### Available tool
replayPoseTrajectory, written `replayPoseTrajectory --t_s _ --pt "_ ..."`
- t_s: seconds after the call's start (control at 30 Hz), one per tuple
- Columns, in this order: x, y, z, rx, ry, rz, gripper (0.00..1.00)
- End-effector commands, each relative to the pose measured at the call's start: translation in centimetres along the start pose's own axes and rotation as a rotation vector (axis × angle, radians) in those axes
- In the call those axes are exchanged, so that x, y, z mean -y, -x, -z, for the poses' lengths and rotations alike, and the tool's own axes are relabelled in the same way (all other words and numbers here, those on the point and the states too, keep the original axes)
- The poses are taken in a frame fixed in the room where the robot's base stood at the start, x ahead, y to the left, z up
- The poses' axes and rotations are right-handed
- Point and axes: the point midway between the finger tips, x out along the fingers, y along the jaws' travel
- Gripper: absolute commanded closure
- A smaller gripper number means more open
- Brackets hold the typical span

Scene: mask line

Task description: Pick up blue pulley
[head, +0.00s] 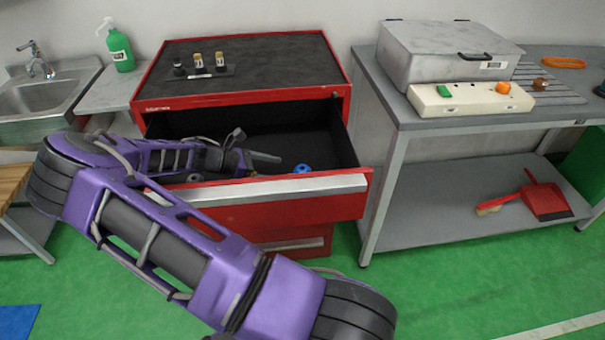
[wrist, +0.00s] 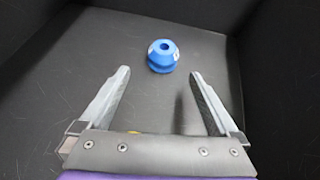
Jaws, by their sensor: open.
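The blue pulley (wrist: 162,56) stands on the dark floor of the open drawer, a small grooved piece with a hole in its top. It also shows in the head view (head: 302,170), near the right part of the drawer. My gripper (wrist: 159,76) is open and empty, inside the drawer, its fingers pointing toward the pulley. The pulley lies just beyond the fingertips, roughly centred between them and apart from both. In the head view my gripper (head: 270,158) is left of the pulley, and my arm hides part of the drawer.
The red drawer front (head: 280,200) and dark walls surround the gripper. A grey object (head: 194,178) lies at the drawer's front left. A workbench (head: 410,110) with a grey box (head: 445,50) stands at right.

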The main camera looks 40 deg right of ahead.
Motion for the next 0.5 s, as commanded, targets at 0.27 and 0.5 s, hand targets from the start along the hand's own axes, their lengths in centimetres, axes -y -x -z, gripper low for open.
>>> replayPoseTrajectory --t_s 0.27,0.5 --pt "0.4 -2.5 -0.4 0.002 -0.002 0.003 0.04" --pt "0.5 -5.5 -0.7 0.001 -0.001 -0.001 0.04"
